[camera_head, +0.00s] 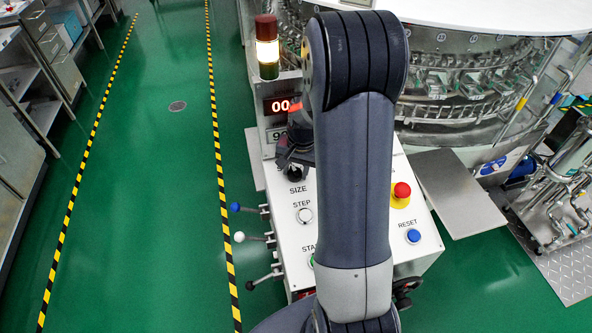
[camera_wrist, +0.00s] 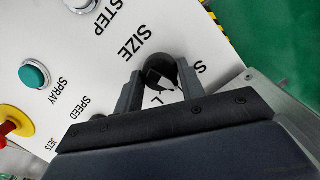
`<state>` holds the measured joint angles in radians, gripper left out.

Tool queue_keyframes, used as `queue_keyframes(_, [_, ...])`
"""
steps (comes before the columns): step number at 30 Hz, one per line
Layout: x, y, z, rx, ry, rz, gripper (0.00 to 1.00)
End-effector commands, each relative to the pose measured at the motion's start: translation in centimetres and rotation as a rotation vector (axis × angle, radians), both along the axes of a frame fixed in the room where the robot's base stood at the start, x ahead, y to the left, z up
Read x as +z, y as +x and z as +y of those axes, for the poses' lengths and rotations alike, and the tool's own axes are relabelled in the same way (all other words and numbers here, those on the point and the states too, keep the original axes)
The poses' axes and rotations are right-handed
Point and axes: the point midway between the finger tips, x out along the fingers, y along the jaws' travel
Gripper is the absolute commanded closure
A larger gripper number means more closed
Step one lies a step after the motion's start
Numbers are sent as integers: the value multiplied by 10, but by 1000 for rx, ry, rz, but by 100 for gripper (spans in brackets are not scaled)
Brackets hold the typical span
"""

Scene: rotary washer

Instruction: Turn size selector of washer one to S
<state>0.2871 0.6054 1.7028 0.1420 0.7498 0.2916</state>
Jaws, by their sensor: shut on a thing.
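The size selector (camera_wrist: 165,72) is a dark round knob on the white control panel of the washer, beside the printed word SIZE. In the wrist view, letters S and L show around it, partly covered. My gripper (camera_wrist: 160,85) is shut on the knob, with one finger on each side of it. Which letter the knob points to cannot be told. In the head view, my arm covers much of the panel, and my gripper (camera_head: 295,165) is at the panel's upper left, above the SIZE label; the knob is hidden there.
The panel (camera_head: 330,240) also carries a STEP button (camera_head: 305,215), a blue RESET button (camera_head: 413,236) and a red emergency stop (camera_head: 401,190). Levers with blue, white and black knobs stick out at its left side. Green floor (camera_head: 160,200) is clear to the left.

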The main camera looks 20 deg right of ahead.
Motion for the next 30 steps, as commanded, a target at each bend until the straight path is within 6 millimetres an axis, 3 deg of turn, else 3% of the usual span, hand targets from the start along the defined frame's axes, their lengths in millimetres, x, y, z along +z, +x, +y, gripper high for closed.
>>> queue_keyframes(15, [0, 1, 2, 377, -100, 21, 85])
queue_keyframes(30, [0, 1, 2, 490, -129, 26, 85])
